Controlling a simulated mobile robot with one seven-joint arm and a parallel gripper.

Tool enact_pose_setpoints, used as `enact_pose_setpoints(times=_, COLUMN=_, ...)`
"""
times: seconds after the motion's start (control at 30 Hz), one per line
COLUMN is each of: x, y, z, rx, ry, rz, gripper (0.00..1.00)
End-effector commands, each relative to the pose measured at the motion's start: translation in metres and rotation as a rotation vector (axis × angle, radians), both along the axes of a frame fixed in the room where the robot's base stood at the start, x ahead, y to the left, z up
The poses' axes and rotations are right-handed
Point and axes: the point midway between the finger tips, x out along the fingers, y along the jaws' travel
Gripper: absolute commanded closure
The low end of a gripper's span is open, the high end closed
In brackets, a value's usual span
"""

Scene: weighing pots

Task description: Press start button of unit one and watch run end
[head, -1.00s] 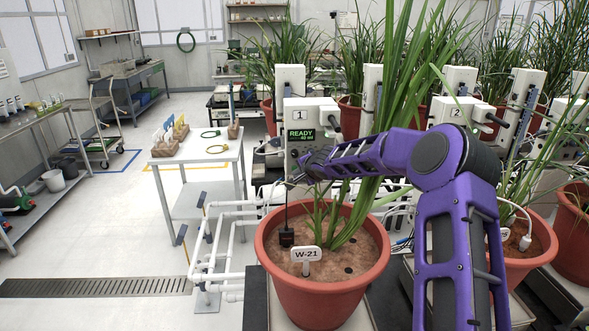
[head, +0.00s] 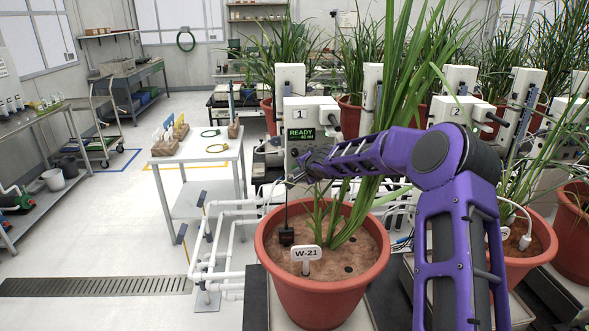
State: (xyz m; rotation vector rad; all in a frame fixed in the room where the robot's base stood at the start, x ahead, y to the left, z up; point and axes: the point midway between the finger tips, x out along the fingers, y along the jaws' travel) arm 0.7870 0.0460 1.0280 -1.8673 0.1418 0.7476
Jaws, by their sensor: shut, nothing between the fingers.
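Unit one (head: 312,112) is a pale box with a grey front, marked "1", behind the pot labelled W-21. Its small display (head: 301,134) glows green and reads READY, with a smaller line that looks like 40 ml. My purple arm reaches leftward across the plant, and my gripper (head: 298,178) is at its far end, low at the front of unit one. The gripper is small and shut, with nothing seen in it. I cannot make out the start button, or whether the fingertips touch the panel; the arm end covers part of it.
The W-21 pot (head: 322,290) stands directly below the arm, its long leaves rising behind and around it. White pipes (head: 232,235) run to its left. Unit two (head: 460,112) and more potted plants are on the right. A side table (head: 200,165) stands left; open floor lies beyond.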

Motion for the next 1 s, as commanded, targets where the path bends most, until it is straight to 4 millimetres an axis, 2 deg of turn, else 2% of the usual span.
enact_pose_setpoints(times=0.6, x=0.0001, y=-0.0001, z=0.0, rx=0.0, ry=0.0, rz=0.0, gripper=1.0)
enact_pose_setpoints(times=1.0, x=0.0087, y=-0.0001, z=-0.0001, rx=0.001, ry=0.0, rz=-0.001, gripper=1.0)
